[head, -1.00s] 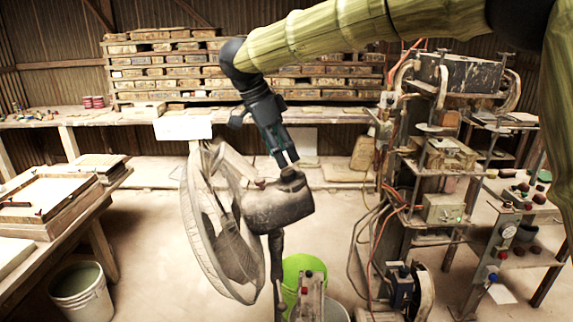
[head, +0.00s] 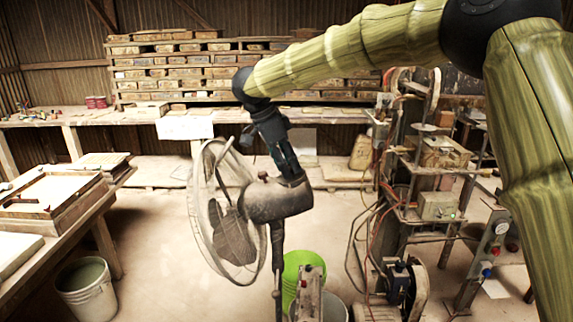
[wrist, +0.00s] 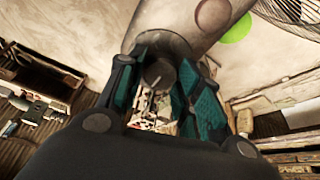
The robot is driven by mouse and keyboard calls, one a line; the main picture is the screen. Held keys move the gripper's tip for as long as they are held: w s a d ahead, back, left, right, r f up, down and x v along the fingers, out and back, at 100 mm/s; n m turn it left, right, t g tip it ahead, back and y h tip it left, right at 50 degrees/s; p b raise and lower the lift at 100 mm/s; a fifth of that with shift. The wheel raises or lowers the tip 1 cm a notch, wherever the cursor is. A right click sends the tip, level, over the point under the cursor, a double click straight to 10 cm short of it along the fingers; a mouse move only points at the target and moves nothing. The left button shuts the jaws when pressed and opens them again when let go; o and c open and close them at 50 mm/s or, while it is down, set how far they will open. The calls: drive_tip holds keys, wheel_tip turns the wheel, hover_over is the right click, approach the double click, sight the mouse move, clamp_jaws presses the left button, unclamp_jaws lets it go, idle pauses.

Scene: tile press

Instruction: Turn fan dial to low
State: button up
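The grey pedestal fan (head: 225,215) stands left of centre in the head view, its wire cage facing left and its dark motor housing (head: 278,201) on the right. A small knob (head: 263,175) stands on top of the housing. My gripper (head: 292,175) reaches down to the housing's top right end. In the wrist view my teal-padded fingers (wrist: 161,70) are apart, one on each side of a dark round knob-like part (wrist: 158,75), which may be the dial. I cannot tell whether they touch it. Any dial markings are unreadable.
A green bucket (head: 297,265) stands behind the fan's pole. A metal press (head: 430,170) with hoses stands to the right. A table with wooden frames (head: 50,195) and a white bucket (head: 85,290) are at left. The floor between is open.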

drive_tip(key=shift+w+f, duration=0.2)
drive_tip(key=shift+f, duration=0.05)
drive_tip(key=shift+m, duration=0.4)
drive_tip(key=m+p, duration=0.1)
drive_tip(key=m, duration=0.2)
drive_tip(key=shift+w+d+f+m, duration=0.1)
drive_tip(key=shift+m, duration=0.3)
drive_tip(key=shift+m+g, duration=0.4)
drive_tip(key=shift+m, duration=1.8)
